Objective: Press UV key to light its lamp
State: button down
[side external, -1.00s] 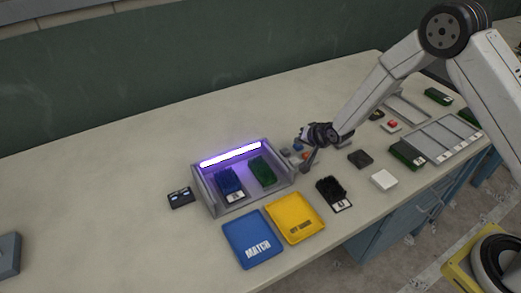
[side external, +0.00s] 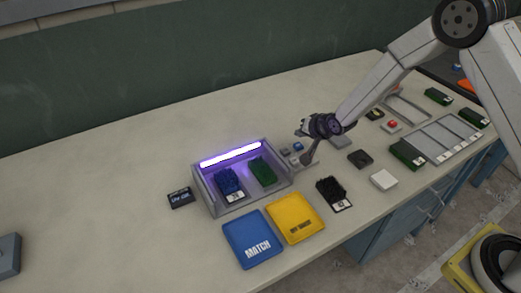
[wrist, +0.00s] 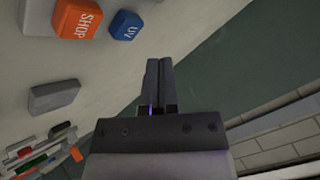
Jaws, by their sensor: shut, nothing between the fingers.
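The blue UV key (wrist: 126,25) is near the top of the wrist view, just left of and beyond my fingertips, with a visible gap in the picture. It also shows in the side view (side external: 298,147), close beside my gripper (side external: 305,163). My gripper (wrist: 158,62) is shut and empty. The UV lamp (side external: 231,154) glows purple-white along the back of a grey open box (side external: 284,187). A small black display (side external: 180,198) left of the box shows text that seems to read "UV OK".
An orange SHOP key (wrist: 78,19) sits beside the UV key, with a grey block (wrist: 54,96) nearby. Blue (side external: 236,226) and yellow (side external: 281,205) trays stand in front of the box. A black brush-like sample (side external: 330,188) and white block (side external: 383,180) lie to the right.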

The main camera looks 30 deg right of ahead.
aim_at(300, 147)
jog(key=shift+r, duration=2)
